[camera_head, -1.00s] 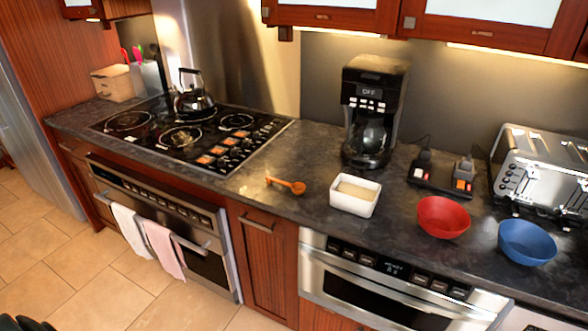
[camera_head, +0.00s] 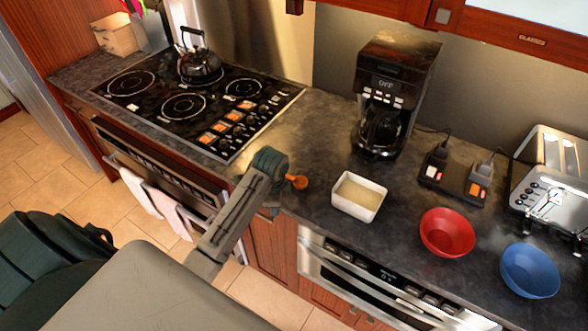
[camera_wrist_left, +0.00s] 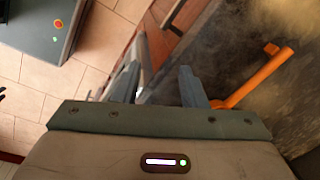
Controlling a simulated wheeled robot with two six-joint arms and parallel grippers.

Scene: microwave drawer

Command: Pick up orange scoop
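The orange scoop (camera_head: 299,182) lies on the dark countertop (camera_head: 312,150), left of a white dish. In the head view only its bowl end shows clearly; my left gripper (camera_head: 270,172) covers the rest. In the left wrist view the orange scoop (camera_wrist_left: 258,77) lies right of the fingers, its near end close to or behind the right finger. My left gripper (camera_wrist_left: 157,85) has its two fingers apart with no scoop between them, beside the scoop over the counter's front edge. Whether a finger touches the scoop I cannot tell. My right gripper is not in view.
The white dish (camera_head: 359,197) with pale contents stands right of the scoop. A red bowl (camera_head: 447,233), a blue bowl (camera_head: 530,271), a coffee maker (camera_head: 397,85) and a toaster (camera_head: 550,185) are farther right. The cooktop (camera_head: 190,100) with a kettle (camera_head: 199,62) is left.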

